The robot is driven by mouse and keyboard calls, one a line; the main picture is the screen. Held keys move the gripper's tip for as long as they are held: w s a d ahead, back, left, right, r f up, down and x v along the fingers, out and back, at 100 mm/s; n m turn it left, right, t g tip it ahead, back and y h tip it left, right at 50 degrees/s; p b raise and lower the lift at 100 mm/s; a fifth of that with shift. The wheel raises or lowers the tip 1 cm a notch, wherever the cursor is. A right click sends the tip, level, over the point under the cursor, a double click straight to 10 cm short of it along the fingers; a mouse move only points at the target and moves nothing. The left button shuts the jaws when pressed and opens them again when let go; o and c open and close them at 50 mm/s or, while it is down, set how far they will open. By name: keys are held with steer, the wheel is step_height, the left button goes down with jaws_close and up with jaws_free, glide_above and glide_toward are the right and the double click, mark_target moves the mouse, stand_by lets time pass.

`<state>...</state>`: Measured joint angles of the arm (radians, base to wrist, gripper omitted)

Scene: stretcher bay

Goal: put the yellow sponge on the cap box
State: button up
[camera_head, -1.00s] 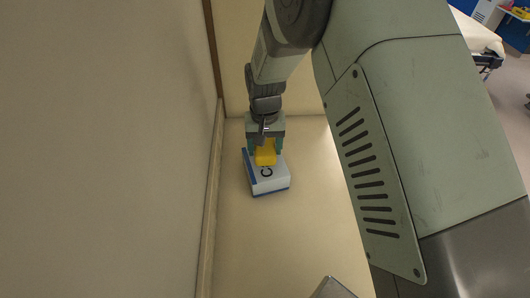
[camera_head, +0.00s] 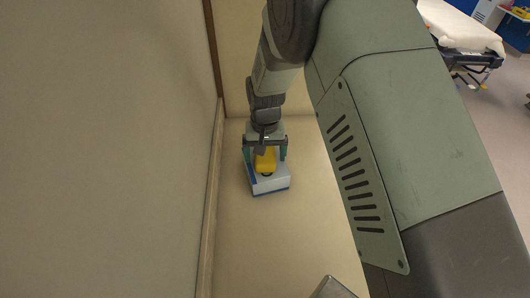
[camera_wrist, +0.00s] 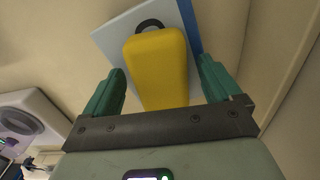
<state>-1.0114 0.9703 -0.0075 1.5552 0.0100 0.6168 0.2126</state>
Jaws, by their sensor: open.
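The yellow sponge (camera_head: 265,164) lies on top of the cap box (camera_head: 271,186), a white box with a blue edge and a dark letter partly covered by the sponge. The wrist view also shows the sponge (camera_wrist: 158,70) against the box's white face (camera_wrist: 118,36). My gripper (camera_head: 266,153) is open at the box, with a finger on each side of the sponge. In the wrist view, gaps show between the sponge and both green fingers of my gripper (camera_wrist: 160,86). Exact contact under the sponge is hidden.
The box stands on a beige surface (camera_head: 290,235), clear in front of it. A tall wall panel (camera_head: 110,150) runs along the left. A grey object (camera_head: 332,288) shows at the bottom edge. A stretcher (camera_head: 462,27) stands at the far upper right.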

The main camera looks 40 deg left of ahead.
step_height(320, 180, up, 12)
stand_by(0.5)
steer(key=shift+r, duration=0.2)
steer(key=w+d+r+m+t+y, duration=0.1)
steer(key=w+d+r+m, duration=0.15)
steer(key=d+r, duration=0.75)
steer(key=w+d+r+m+t, duration=0.1)
steer(key=w+d+r, duration=0.3)
steer(key=d+r, duration=0.7)
steer(key=s+d+r+m+t, duration=0.1)
steer(key=s+d+r, duration=0.15)
steer(key=d, duration=0.55)
steer(key=s+d+r+m+t, duration=0.1)
steer(key=s+d+m, duration=0.15)
steer(key=d, duration=0.45)
steer(key=s+d+m+t+h, duration=0.1)
steer(key=s+d, duration=0.8)
steer(key=s, duration=0.1)
steer(key=shift+s+d+f+m+t, duration=0.15)
steer(key=shift+f+m+t, duration=0.1)
steer(key=shift+m+t, duration=0.05)
